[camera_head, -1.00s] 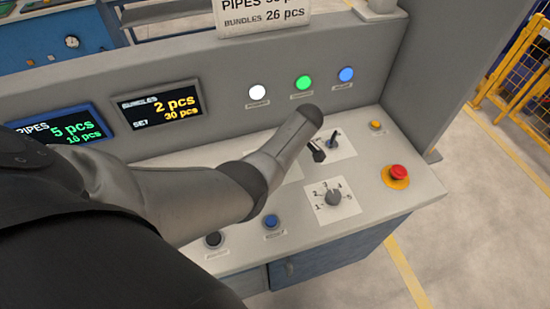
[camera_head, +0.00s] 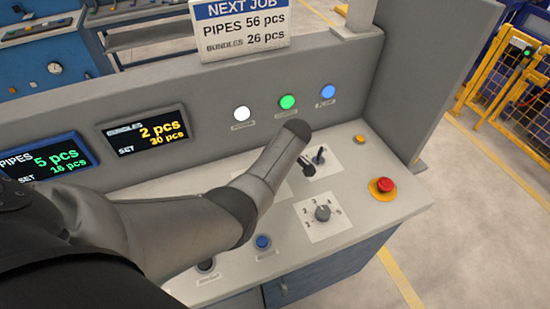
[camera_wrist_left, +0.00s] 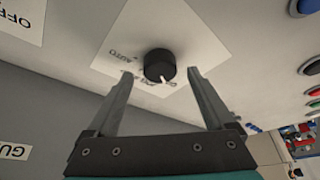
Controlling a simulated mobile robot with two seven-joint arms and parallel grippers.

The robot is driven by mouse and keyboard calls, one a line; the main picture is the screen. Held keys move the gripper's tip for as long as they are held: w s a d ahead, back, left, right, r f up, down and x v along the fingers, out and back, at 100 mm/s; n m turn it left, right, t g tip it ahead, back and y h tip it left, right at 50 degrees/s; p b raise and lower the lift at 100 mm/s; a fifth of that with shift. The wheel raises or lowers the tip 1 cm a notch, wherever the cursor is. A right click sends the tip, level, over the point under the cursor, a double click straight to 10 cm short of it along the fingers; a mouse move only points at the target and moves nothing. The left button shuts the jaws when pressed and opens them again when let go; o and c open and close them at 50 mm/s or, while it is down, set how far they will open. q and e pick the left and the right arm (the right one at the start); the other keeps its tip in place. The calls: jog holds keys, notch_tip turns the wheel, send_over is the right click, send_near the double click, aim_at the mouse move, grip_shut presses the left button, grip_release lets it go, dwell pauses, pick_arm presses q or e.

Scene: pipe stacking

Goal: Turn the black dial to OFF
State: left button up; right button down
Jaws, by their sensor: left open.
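The black dial (camera_wrist_left: 159,65) sits on a white label plate (camera_wrist_left: 185,32) in the left wrist view. A small white mark on the dial points down in that picture. AUTO is legible on the plate at the dial's left; the lettering below is partly hidden and too small to read. My left gripper (camera_wrist_left: 160,75) is open, with its two fingertips on either side of the dial's lower part. I cannot tell whether they touch it. In the head view my left arm reaches across the panel and I cannot make out this dial. My right gripper is not in view.
In the head view, a numbered grey dial (camera_head: 322,213), a small lever (camera_head: 319,157) and a red emergency button (camera_head: 384,186) stand on the panel right of my arm. White, green (camera_head: 287,102) and blue lamps line the upright wall behind. Floor is open at the right.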

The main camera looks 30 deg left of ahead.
pick_arm(q)
jog(key=p+v, duration=0.1)
jog(key=v, duration=1.2)
jog(key=shift+r, duration=0.3)
jog(key=shift+s+f, duration=0.1)
